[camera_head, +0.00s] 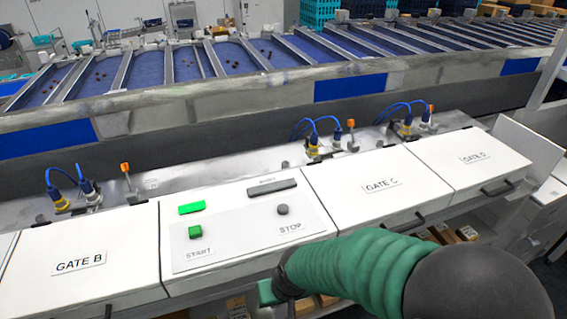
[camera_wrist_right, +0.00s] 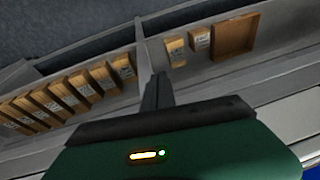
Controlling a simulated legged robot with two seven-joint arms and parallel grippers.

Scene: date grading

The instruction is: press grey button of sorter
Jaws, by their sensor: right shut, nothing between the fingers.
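The sorter's control panel (camera_head: 240,242) is a light grey plate between the gate covers. The round grey button (camera_head: 283,210) is on its right side, above the label STOP. A green button (camera_head: 195,232) is on its left, above the label START. My right arm in a green sleeve comes in from the lower right, and its hand is in front of the panel's near edge, apart from the grey button. My right gripper (camera_wrist_right: 158,90) is shut and empty in the right wrist view; its fingertips cannot be made out in the head view. My left gripper is not in view.
A green display (camera_head: 192,208) and a dark grey bar (camera_head: 271,187) are on the panel. Covers GATE B (camera_head: 80,262) and GATE C (camera_head: 382,185) flank it, with cables and connectors behind. Shelves with cardboard boxes (camera_wrist_right: 88,85) are below. The space above the panel is clear.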

